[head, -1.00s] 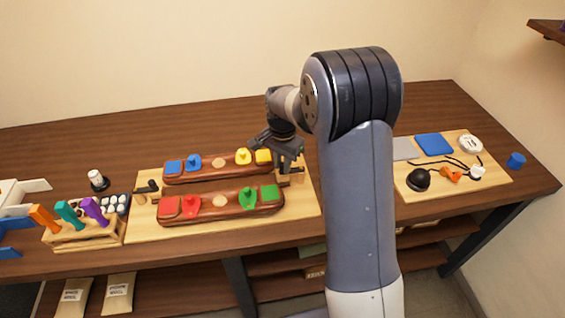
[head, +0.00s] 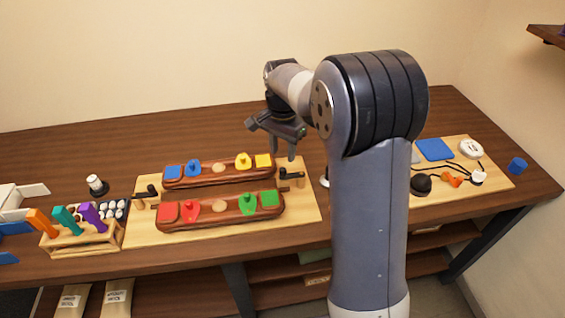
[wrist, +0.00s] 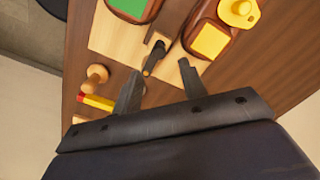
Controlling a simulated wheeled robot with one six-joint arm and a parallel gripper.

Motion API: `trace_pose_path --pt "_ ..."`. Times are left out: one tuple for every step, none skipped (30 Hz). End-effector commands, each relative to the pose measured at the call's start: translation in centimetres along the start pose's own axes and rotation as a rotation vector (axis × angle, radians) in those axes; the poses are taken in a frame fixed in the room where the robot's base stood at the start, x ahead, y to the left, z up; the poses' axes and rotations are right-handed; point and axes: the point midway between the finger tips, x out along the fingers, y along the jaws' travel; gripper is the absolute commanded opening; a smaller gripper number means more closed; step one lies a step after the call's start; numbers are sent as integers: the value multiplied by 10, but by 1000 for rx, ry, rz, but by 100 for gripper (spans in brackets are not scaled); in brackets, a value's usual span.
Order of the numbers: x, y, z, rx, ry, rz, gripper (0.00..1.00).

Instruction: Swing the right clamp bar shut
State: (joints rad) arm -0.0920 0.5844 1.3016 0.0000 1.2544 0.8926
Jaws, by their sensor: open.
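The right clamp bar (head: 291,175), a small dark lever, stands at the right end of the light wooden board (head: 145,236). In the wrist view the dark lever (wrist: 154,57) lies just beyond and between my fingertips, apart from them. My gripper (head: 272,137) is open and empty, above and slightly behind the right clamp; its two spread fingers also show in the wrist view (wrist: 160,82). Two long brown pieces, the rear one (head: 220,181) and the front one (head: 232,207), lie on the board with coloured blocks on them. I cannot tell exactly how far the bar is swung.
A left clamp (head: 147,192) sits at the board's other end. A rack with coloured handles (head: 82,236) stands at left. Another board with cables (head: 445,205) is at right, partly behind my arm. A wooden knob (wrist: 97,73) lies beside the board in the wrist view.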

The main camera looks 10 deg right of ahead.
Motion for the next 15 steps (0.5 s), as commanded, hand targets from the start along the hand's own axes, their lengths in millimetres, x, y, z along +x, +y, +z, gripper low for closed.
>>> trace_pose_path --pt "-10 0 0 0 3 -3 40" --pt "-14 0 0 0 3 -3 40" --pt "-20 0 0 0 1 -2 40" --pt "-23 -1 0 0 2 -2 40" --pt "-27 0 0 0 2 -2 40" --pt "-30 0 0 0 1 -1 40" --pt "-32 0 0 0 1 -1 40" --pt "-34 0 0 0 1 -1 40" --pt "-35 0 0 0 1 -1 40" --pt "-36 0 0 0 0 0 40" --pt "-36 0 0 0 0 0 40" --pt "-36 0 0 0 0 0 40" --pt "-36 0 0 0 0 0 40" --pt "-36 0 0 0 0 0 40" --pt "-36 0 0 0 0 0 40"
